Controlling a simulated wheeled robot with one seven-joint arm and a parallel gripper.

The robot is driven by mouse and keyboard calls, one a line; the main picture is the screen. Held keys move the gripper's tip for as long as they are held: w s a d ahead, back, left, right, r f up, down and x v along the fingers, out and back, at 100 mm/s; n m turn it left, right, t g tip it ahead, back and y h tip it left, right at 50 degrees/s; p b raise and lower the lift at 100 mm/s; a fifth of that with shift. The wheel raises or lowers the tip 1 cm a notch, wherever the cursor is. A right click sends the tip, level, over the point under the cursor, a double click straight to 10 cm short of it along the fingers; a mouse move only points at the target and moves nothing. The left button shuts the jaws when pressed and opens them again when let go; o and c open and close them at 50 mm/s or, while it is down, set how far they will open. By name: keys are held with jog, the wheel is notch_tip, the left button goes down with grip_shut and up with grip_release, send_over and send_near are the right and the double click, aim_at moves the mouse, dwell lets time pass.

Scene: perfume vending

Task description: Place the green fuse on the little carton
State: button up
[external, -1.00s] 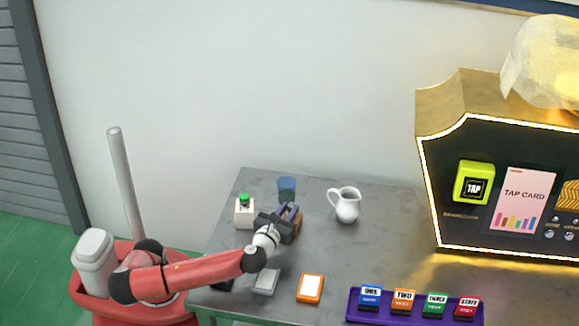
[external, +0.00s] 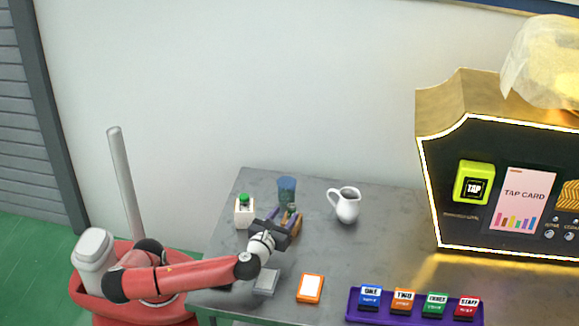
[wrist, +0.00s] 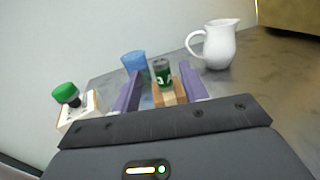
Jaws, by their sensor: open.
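The green fuse (wrist: 162,73) is a dark green cylinder with pale markings and a grey top. In the wrist view it appears upright on the little brown carton (wrist: 171,97). My gripper (wrist: 160,85) is open, with one purple finger on each side of the fuse and a visible gap to each. In the external view, the fuse (external: 292,207) shows small beyond my gripper (external: 284,215), and the carton (external: 299,222) is partly hidden. The fuse's contact with the carton is hard to see exactly.
A translucent blue cup (external: 287,186) stands close behind. A white box with a green knob (external: 244,213) is at the left, a white jug (external: 346,205) at the right. An orange-framed card (external: 311,288) and a purple tray (external: 352,306) lie nearer the front. The table's middle right is clear.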

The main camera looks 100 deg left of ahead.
jog(key=v, duration=0.9)
